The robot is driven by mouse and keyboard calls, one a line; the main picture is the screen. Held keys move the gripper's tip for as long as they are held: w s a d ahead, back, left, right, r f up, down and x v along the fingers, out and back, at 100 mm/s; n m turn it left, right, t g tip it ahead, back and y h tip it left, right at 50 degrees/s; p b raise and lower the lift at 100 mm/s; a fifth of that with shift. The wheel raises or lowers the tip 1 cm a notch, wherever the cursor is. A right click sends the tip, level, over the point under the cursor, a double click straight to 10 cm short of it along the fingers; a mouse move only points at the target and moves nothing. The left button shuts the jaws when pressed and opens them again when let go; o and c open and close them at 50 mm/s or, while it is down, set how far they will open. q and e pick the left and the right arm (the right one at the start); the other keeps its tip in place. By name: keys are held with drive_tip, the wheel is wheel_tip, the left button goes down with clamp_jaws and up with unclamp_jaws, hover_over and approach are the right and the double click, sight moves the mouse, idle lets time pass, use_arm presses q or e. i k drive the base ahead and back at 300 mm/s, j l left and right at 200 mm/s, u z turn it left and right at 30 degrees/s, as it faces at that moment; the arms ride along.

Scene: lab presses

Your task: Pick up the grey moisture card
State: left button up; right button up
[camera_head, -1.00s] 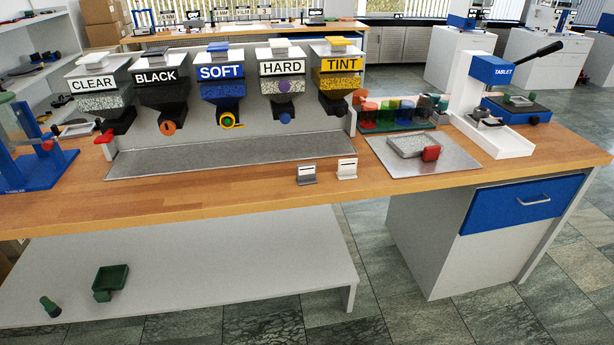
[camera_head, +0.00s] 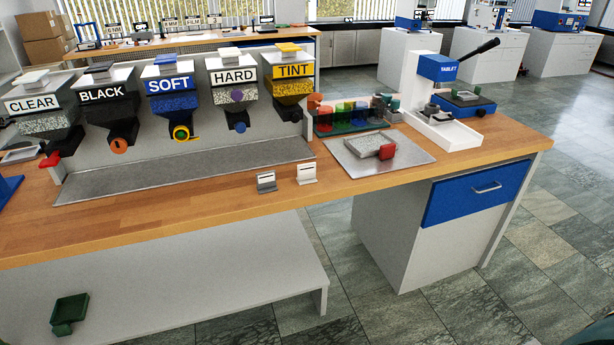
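A small grey card stand (camera_head: 266,182), apparently the grey moisture card, stands upright near the front edge of the wooden bench (camera_head: 200,208). A similar whiter card (camera_head: 306,173) stands just to its right, apart from it. Both have a dark line across the upper part; any print is too small to read. Neither of my grippers is in view.
Five labelled hoppers (camera_head: 169,92) stand behind a grey metal tray (camera_head: 190,170). To the right are a metal plate (camera_head: 415,158) with a red block (camera_head: 387,152), coloured cups (camera_head: 343,114) and a tablet press (camera_head: 437,68). A green scoop (camera_head: 69,309) lies on the low shelf.

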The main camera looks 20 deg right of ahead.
sight(266, 183)
drive_tip(key=i+j+z, duration=0.25)
drive_tip(key=i+j, duration=0.5)
drive_tip(key=i, duration=0.1)
